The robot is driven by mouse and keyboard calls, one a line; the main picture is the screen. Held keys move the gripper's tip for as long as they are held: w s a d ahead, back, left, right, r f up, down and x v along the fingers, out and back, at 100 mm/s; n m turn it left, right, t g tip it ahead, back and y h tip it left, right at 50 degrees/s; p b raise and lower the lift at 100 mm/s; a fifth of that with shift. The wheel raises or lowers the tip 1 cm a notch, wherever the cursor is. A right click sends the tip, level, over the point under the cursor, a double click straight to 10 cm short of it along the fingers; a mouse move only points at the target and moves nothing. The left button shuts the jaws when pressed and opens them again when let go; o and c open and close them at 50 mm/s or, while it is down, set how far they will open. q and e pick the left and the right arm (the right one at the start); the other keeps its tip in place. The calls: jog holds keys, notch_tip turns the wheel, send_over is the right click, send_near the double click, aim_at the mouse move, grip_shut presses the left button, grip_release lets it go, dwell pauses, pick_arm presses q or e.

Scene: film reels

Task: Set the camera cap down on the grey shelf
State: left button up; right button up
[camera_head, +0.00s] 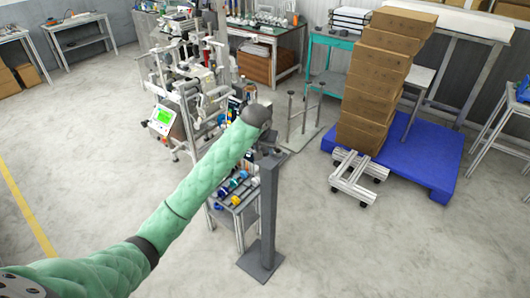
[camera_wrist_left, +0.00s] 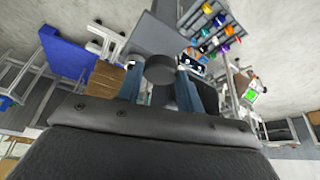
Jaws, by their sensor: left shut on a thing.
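My left gripper (camera_head: 270,148) is at the end of the green arm, by the top of a grey post stand (camera_head: 268,205). In the left wrist view, the blue-grey fingers are shut on a round dark camera cap (camera_wrist_left: 160,68). A flat grey plate, the grey shelf (camera_wrist_left: 150,36), lies behind the cap in that view; I cannot tell whether they touch. In the head view the arm end hides the cap and most of the shelf. My right gripper is not in view.
A small table with coloured reels (camera_head: 232,190) stands left of the post. Machinery with a green screen (camera_head: 162,116) is behind it. Stacked cardboard boxes (camera_head: 372,85) and a blue pallet (camera_head: 432,165) stand at the right.

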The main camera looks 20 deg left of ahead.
aim_at(265, 155)
pick_arm(q)
jog(key=shift+w+d+f, duration=0.15)
jog(key=shift+w, duration=0.1)
jog(key=shift+w+f, duration=0.1)
jog(key=shift+f, duration=0.1)
notch_tip(265, 155, down, 3)
jog(key=p, duration=0.2)
jog(key=shift+r+p, duration=0.1)
jog(key=shift+p, duration=0.2)
jog(key=shift+f, duration=0.55)
jog(key=shift+f, duration=0.1)
jog(key=o, duration=1)
jog(key=shift+c, duration=0.2)
